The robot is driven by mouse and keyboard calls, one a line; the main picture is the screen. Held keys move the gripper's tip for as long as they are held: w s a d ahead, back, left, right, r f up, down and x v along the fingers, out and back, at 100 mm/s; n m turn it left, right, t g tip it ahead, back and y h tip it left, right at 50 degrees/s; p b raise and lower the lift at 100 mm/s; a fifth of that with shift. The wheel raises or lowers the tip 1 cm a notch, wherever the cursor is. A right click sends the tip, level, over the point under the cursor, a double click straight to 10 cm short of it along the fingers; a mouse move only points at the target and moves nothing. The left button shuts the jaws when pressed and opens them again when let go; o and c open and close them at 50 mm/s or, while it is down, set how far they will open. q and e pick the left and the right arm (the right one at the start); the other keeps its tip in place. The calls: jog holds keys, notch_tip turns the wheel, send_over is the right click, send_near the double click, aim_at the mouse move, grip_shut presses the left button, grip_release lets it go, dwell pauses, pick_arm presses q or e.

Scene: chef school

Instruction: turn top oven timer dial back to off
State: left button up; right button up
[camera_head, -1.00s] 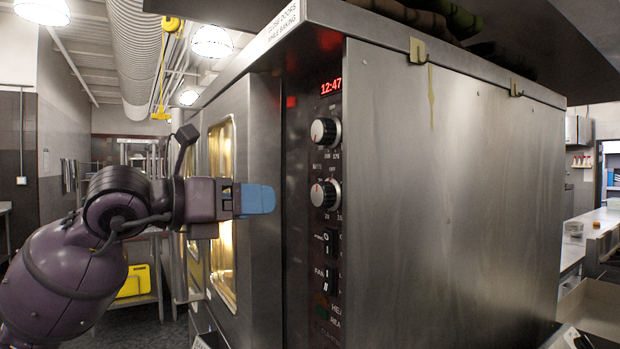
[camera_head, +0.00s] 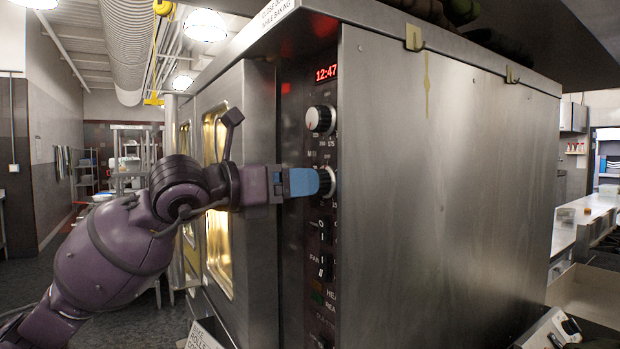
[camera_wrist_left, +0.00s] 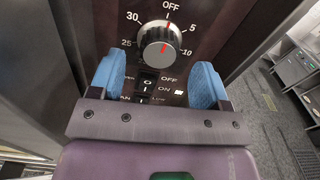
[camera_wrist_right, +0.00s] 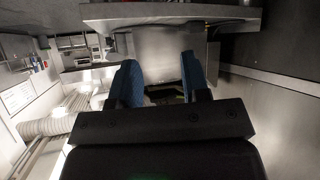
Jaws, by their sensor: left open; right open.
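The timer dial (camera_head: 327,182) is the lower of two round knobs on the oven's dark control panel. In the left wrist view the dial (camera_wrist_left: 160,45) is silver and black with a red mark, ringed by OFF, 5, 10, 25 and 30. The mark's exact setting is hard to tell. My left gripper (camera_head: 304,182) is at the dial, its blue finger overlapping the dial's left edge in the head view. Its fingers (camera_wrist_left: 158,80) are open and spread to either side, just below the dial; contact is unclear. My right gripper (camera_wrist_right: 160,82) is open and empty, away from the panel.
The upper knob (camera_head: 321,119) and the red 12:47 display (camera_head: 326,73) are above the dial. Rocker switches (camera_head: 326,232) are close below. The steel oven side (camera_head: 450,190) lies to the right, and the glass-windowed oven door (camera_head: 218,250) to the left.

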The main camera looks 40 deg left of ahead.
aim_at(327, 176)
pick_arm(q)
jog(key=x, duration=0.3)
jog(key=shift+w+d, duration=0.1)
jog(key=shift+w, duration=0.15)
pick_arm(e)
jog(key=shift+s+d, duration=0.1)
jog(key=shift+s, duration=0.35)
